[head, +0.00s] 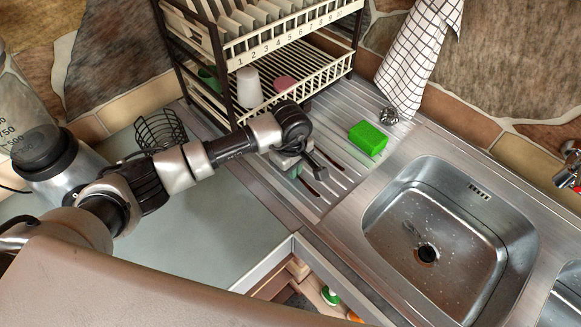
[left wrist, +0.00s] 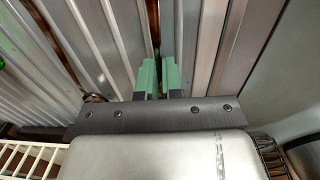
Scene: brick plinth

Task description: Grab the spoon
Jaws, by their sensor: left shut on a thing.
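My left gripper (head: 303,178) is low over the ribbed steel drainboard, below the dish rack. In the left wrist view its two green-padded fingers (left wrist: 158,78) are close together, pointing down at the ribs. A thin dark brown strip, apparently the spoon's handle (left wrist: 153,30), runs between and beyond the fingertips. The gripper is shut on it. The spoon's bowl cannot be made out, and the gripper hides part of the spoon in the head view. Another brown piece (left wrist: 95,98) shows beside the gripper's left edge; what it is cannot be told. My right gripper is not in view.
The dish rack (head: 262,87) with plates and cups stands behind the gripper. A green sponge (head: 368,138) and a metal scourer (head: 388,115) lie to the right, before the sink (head: 395,225). A wire basket (head: 160,130) stands left. An open drawer (head: 318,282) is below.

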